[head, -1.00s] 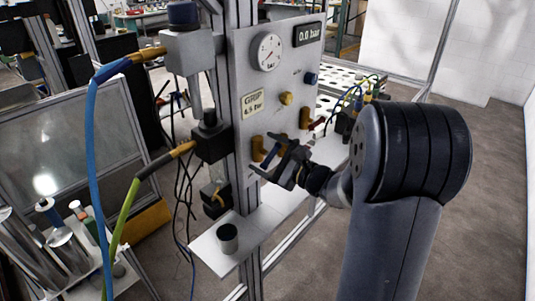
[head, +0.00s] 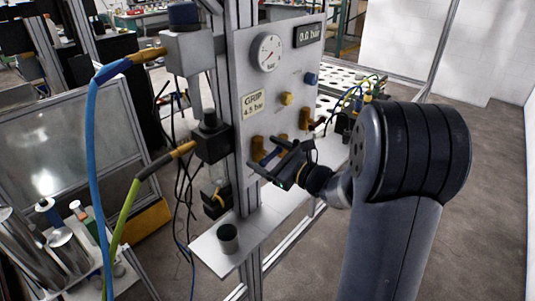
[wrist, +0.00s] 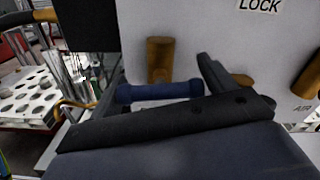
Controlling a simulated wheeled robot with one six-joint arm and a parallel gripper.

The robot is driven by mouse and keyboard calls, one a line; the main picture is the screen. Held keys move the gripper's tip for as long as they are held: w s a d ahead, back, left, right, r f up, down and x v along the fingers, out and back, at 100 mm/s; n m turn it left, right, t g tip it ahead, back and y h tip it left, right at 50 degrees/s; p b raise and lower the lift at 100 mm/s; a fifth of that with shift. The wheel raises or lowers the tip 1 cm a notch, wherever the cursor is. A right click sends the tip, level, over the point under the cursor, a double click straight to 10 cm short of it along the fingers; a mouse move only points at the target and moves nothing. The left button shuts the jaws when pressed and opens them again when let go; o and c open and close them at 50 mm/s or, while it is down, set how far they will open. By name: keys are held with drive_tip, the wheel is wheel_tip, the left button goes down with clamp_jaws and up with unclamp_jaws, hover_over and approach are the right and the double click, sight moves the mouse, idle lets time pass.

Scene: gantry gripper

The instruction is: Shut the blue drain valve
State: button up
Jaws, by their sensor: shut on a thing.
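The blue drain valve handle (head: 271,157) is a short bar low on the grey panel (head: 245,75), between my gripper's black fingers. In the wrist view the blue bar (wrist: 160,92) lies nearly level across a brass fitting (wrist: 160,60). My gripper (head: 276,161) is shut on the handle, at the panel's lower front.
A yellow knob (head: 286,99), a blue knob (head: 312,78) and a round gauge (head: 267,52) sit above on the panel. A brass fitting with a red handle (head: 318,123) is to the right. A shelf with a dark cup (head: 228,239) projects below.

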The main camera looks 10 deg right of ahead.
drive_tip(key=shift+m, duration=0.6)
drive_tip(key=o, duration=0.7)
drive_tip(key=shift+c, duration=0.2)
drive_tip(key=shift+d, duration=0.1)
drive_tip(key=b+v, duration=0.2)
drive_tip(key=v, duration=0.8)
drive_tip(key=shift+s+d, duration=0.2)
drive_tip(key=shift+s, duration=0.15)
drive_tip(key=shift+a, duration=0.1)
